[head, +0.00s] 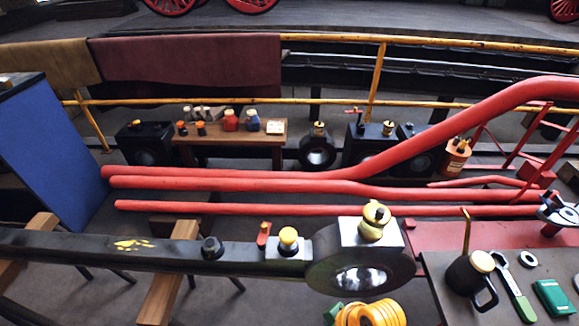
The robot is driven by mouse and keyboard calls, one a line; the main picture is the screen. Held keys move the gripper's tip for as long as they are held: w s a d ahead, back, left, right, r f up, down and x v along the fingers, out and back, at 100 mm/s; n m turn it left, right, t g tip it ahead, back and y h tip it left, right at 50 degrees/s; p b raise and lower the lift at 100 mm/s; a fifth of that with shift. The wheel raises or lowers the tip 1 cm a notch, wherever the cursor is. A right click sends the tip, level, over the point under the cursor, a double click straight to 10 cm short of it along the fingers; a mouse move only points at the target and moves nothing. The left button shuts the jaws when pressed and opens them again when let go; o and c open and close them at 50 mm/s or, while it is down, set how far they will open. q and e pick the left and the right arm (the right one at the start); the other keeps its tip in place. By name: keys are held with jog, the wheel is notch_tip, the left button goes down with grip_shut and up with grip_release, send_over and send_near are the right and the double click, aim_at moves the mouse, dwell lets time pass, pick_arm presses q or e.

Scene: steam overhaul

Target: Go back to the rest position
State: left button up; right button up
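Neither of my grippers shows in the head view, and no arm of mine can be made out. A long black connecting rod (130,250) lies across the front on wooden trestles (170,270). Its round eye end (362,270) is at the middle right, with a brass-coloured oil cup (374,222) on a pale block above it. A yellow-capped fitting (288,240) and a small red-handled piece (263,235) stand on the rod. Whether anything is held cannot be seen.
Long red pipes (240,185) run across the middle. At right, a dark bench (445,300) carries a black oil can (470,276), a green-handled spanner (513,285) and a green box (553,297). A yellow coil (372,314) lies in front. A blue panel (55,150) stands left.

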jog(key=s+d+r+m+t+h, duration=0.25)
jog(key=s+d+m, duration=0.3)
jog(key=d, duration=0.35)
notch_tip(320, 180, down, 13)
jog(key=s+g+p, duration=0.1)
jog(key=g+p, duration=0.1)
jog(key=p, duration=0.1)
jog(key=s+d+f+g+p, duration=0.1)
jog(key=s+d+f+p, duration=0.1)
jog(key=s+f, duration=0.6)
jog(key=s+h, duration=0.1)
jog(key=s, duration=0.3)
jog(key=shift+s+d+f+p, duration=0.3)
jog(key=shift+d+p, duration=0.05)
jog(key=shift+p, duration=0.05)
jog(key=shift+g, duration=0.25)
